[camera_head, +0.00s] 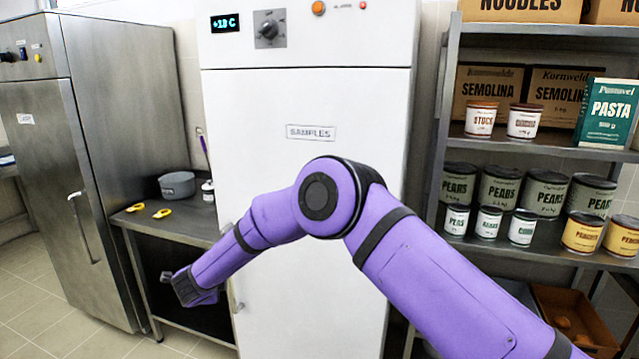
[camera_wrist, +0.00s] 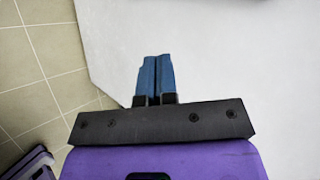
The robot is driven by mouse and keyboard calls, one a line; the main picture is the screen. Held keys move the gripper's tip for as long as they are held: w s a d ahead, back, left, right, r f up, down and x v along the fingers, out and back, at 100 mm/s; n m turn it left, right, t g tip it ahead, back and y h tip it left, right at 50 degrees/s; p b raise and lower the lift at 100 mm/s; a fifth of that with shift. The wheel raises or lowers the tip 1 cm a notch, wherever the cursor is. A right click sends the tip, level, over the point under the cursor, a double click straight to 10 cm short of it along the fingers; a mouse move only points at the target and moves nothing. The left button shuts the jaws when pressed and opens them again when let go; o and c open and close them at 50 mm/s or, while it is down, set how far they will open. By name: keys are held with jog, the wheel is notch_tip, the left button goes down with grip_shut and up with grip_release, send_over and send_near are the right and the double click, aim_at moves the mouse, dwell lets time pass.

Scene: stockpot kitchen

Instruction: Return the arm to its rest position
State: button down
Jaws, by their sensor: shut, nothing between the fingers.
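My purple arm (camera_head: 420,250) reaches in from the lower right of the head view, bends at a raised elbow in front of the white cabinet, and slopes down to the left. My gripper (camera_head: 166,277) is at its lower left end, in front of the open space under the steel table. In the wrist view its two blue fingers (camera_wrist: 155,78) lie side by side, shut and empty. A plain white surface and floor tiles show beyond them.
The white cabinet (camera_head: 300,100) labelled SAMPLES stands behind my arm. A steel table (camera_head: 165,225) holds a grey pot (camera_head: 177,185) and yellow items (camera_head: 162,213). A steel cabinet (camera_head: 120,150) is at left, shelves with cans (camera_head: 545,196) at right. Floor shows at lower left.

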jog(key=w+d+r+n+y, duration=0.25)
jog(key=d+r, duration=0.25)
jog(key=r, duration=0.7)
jog(key=w+d+r+n+y, duration=0.15)
jog(key=d+r+n, duration=0.3)
jog(key=r, duration=0.75)
jog(key=s+d+r+n+y, duration=0.1)
jog(key=s+d+r+n, duration=0.25)
jog(key=d+r, duration=0.4)
jog(key=s+d+r+n, duration=0.2)
jog(key=s+d+r, duration=0.3)
jog(key=d, duration=0.4)
jog(key=s+d+r+n+g+h, duration=0.1)
jog(key=s+d+r+n, duration=0.1)
jog(key=s+d, duration=0.7)
jog(key=s+d+r+n+g+h, duration=0.1)
jog(key=s+d+r+h, duration=0.15)
jog(key=s+d, duration=0.65)
jog(key=s+d+f+n+g+h, duration=0.1)
jog(key=s+d+f+g+h, duration=0.2)
jog(key=s+d, duration=1.2)
notch_tip(320, 180, down, 2)
jog(key=shift+s+d+f, duration=0.2)
jog(key=shift+s, duration=0.8)
